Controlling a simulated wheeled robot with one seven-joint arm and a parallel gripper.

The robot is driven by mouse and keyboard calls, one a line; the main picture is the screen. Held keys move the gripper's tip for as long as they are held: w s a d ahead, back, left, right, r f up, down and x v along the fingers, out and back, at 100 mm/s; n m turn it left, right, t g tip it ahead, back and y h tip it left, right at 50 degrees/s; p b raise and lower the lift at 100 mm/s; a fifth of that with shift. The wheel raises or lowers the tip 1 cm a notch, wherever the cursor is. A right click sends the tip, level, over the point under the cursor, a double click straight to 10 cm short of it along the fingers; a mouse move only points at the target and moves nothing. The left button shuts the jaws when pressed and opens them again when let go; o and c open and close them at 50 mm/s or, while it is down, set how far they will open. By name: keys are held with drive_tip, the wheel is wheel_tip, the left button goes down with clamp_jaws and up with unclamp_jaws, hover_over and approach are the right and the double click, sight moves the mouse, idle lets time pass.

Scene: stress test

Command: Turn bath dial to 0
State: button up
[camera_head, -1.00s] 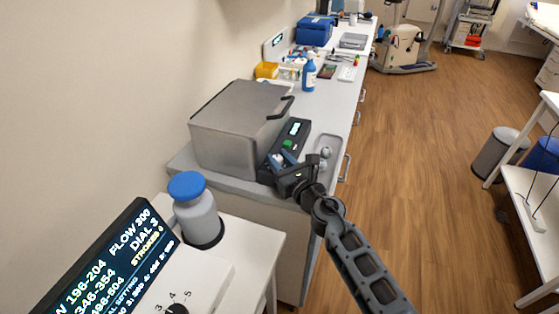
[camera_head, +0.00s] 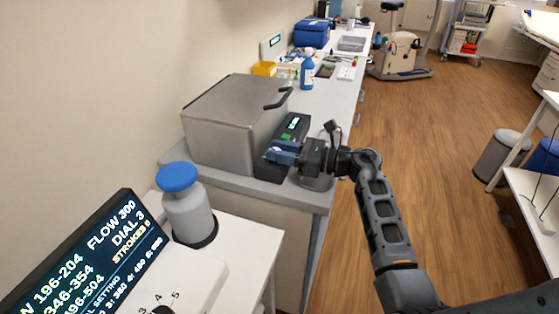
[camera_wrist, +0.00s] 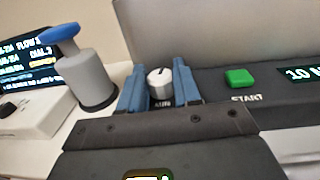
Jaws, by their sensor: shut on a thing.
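The bath dial (camera_wrist: 159,84) is a small white and silver knob with a dark mark near its top edge, on the dark control panel (camera_head: 292,127) in front of the grey metal bath (camera_head: 222,125). My gripper (camera_head: 284,152) is at the left, near part of this panel. In the wrist view its blue fingers (camera_wrist: 160,88) stand on both sides of the dial, shut on it. Lettering below the dial is partly covered by my gripper, so its setting cannot be read. A green START button (camera_wrist: 239,78) and a lit display (camera_wrist: 300,73) are right of it.
A grey bottle with a blue top (camera_head: 187,205) stands on a white table at lower left, beside a pump screen (camera_head: 95,255) showing DIAL 3. A tray lies partly behind my gripper.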

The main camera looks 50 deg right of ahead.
drive_tip(key=shift+d+f+n+g+y+b, duration=0.15)
drive_tip(key=shift+n+g+y+b, duration=0.25)
drive_tip(key=shift+n+y+b, duration=0.4)
drive_tip(key=shift+y, duration=0.3)
drive_tip(key=o, duration=1)
drive_tip(key=shift+o, duration=0.2)
drive_tip(key=shift+b+v, duration=0.85)
drive_tip(key=shift+v, duration=3)
drive_tip(key=shift+r, duration=0.25)
